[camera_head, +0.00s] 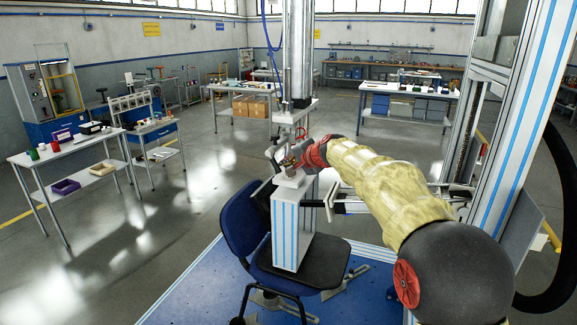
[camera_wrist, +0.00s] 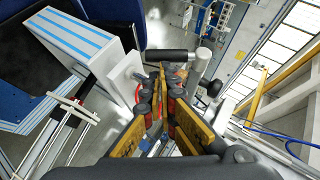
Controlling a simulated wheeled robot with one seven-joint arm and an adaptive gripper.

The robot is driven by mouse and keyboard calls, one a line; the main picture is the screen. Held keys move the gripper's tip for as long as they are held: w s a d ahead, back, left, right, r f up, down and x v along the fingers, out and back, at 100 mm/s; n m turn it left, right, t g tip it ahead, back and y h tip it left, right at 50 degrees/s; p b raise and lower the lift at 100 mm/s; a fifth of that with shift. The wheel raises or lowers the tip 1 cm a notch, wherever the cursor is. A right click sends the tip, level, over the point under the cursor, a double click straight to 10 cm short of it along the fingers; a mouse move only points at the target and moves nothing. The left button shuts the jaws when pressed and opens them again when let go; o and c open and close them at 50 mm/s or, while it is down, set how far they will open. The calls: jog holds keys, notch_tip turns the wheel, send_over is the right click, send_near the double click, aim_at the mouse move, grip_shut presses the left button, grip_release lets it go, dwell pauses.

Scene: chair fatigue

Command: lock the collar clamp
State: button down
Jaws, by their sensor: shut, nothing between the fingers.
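My gripper (camera_head: 293,160) is at the end of my outstretched arm, beside the top of the blue-striped white block (camera_head: 285,235) on the chair seat. In the wrist view its yellow-and-black fingers (camera_wrist: 164,85) run together and are shut with nothing seen between them. Just beyond the fingertips is a black cylindrical handle (camera_wrist: 166,55) next to a grey rod (camera_wrist: 201,58). These look like parts of the collar clamp, but the fingers hide much of it. I cannot tell whether the handle touches the fingers or whether the clamp is locked.
A blue office chair (camera_head: 240,222) stands on a blue platform (camera_head: 190,290) under a vertical metal actuator (camera_head: 300,50). A striped frame post (camera_head: 520,130) rises close on the right. Worktables (camera_head: 75,150) stand at the left. Open floor lies between the tables and the platform.

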jog(key=shift+w+a+f+b, duration=0.2)
jog(key=shift+a+f, duration=0.25)
jog(key=shift+f, duration=0.2)
jog(key=shift+w+a+f+b, duration=0.15)
jog(key=shift+a+f, duration=0.25)
jog(key=shift+f, duration=0.2)
jog(key=shift+a, duration=0.1)
